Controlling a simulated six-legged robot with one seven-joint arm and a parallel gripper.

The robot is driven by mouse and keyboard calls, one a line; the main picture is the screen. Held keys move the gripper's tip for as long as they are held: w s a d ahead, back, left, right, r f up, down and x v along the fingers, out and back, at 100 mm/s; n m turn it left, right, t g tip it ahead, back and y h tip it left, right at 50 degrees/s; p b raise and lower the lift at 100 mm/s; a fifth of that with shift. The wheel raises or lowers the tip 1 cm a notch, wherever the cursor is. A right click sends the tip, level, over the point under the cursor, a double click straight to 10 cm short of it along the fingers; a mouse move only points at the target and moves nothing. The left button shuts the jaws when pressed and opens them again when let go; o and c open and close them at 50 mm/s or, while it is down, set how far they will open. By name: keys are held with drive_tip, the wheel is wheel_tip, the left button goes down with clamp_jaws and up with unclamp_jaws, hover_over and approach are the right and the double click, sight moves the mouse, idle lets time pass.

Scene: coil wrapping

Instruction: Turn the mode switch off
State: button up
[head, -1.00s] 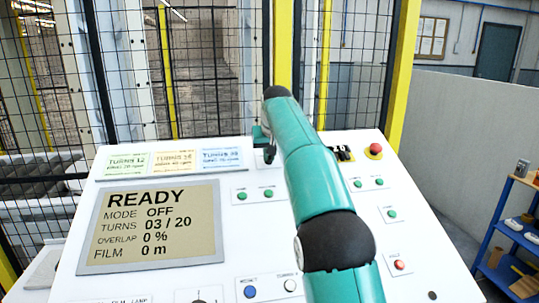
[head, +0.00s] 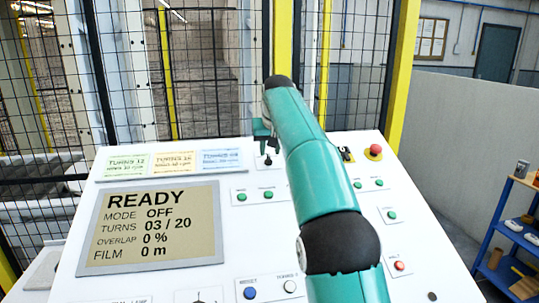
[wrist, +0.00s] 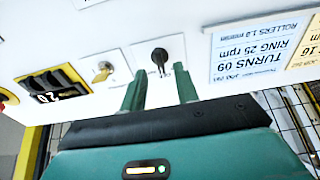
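The mode switch, a small black rotary knob (wrist: 159,56) on a white plate, shows in the wrist view just beyond my fingertips, in line with the gap between them. It also shows in the head view as a small dark knob (head: 267,161) below my gripper (head: 263,140). In the wrist view my gripper (wrist: 160,92) has its two green fingers apart, with nothing between them. The fingers look clear of the knob. The display (head: 155,225) reads READY, MODE OFF, TURNS 03 / 20, OVERLAP 0 %, FILM 0 m.
A red emergency button (head: 375,150) is at the panel's upper right. Label cards (head: 222,160) line the top edge. Wire fencing (head: 215,70) stands behind the panel.

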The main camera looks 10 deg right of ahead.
drive_tip(key=v, duration=1)
drive_tip(key=shift+r, duration=0.2)
drive_tip(key=shift+s, duration=0.15)
drive_tip(key=s+f, duration=0.2)
drive_tip(key=s, duration=0.8)
drive_tip(key=s+f, duration=0.3)
drive_tip(key=s, duration=0.7)
drive_tip(key=s+f, duration=1.9)
drive_tip(key=s, duration=0.2)
drive_tip(key=shift+f, duration=0.35)
